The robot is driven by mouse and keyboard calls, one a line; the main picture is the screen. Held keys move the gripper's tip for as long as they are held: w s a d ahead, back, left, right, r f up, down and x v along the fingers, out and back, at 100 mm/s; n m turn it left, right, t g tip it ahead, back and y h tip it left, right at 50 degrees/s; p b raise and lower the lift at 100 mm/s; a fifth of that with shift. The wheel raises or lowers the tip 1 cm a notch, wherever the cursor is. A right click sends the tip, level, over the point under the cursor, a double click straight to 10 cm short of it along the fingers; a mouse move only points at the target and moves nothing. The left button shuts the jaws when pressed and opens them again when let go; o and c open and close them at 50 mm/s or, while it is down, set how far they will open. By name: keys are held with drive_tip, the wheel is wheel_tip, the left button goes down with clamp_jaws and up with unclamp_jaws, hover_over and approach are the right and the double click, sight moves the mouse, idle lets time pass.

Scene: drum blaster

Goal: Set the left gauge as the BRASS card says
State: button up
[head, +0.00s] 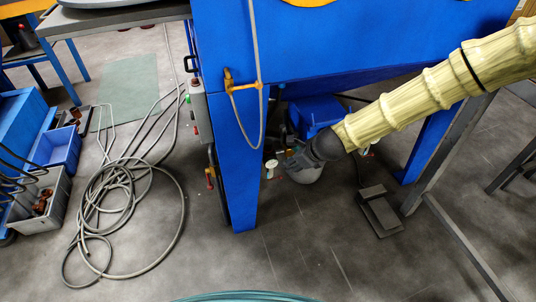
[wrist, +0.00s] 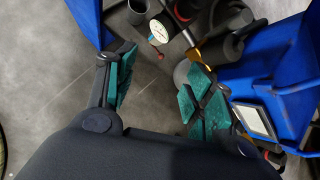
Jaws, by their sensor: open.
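A small round gauge (wrist: 159,31) with a white dial shows at the top of the wrist view, with a red part below it. Its dial is too small to read. In the head view a small pale round piece (head: 271,165) on a short stem stands left of my gripper (head: 287,160); it may be a gauge, but I cannot tell. In the wrist view my gripper (wrist: 160,92) is open, its green-padded fingers apart with nothing between them. The gauge lies beyond the fingertips. I see no brass card that I can make out.
A blue machine frame (head: 240,160) stands left of my gripper, with a grey control box (head: 199,112) on its side. A blue bin (head: 314,113) is behind the gripper. A foot pedal (head: 379,211) and a coiled hose (head: 120,190) lie on the floor.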

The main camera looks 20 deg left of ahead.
sight(268, 141)
drive_tip(key=w+a+r+m+y+b, duration=0.2)
drive_tip(key=w+a+r+m+b, duration=0.15)
drive_tip(key=w+a+b, duration=0.2)
drive_tip(key=shift+t, duration=0.4)
drive_tip(key=b+x, duration=0.1)
drive_tip(key=x, duration=0.2)
drive_tip(key=b+x, duration=0.2)
drive_tip(key=x, duration=0.2)
drive_tip(key=b+x, duration=0.2)
drive_tip(key=x, duration=0.1)
drive_tip(key=shift+s+a+f, duration=0.2)
drive_tip(key=shift+f, duration=0.1)
drive_tip(key=shift+c, duration=0.2)
drive_tip(key=c, duration=1)
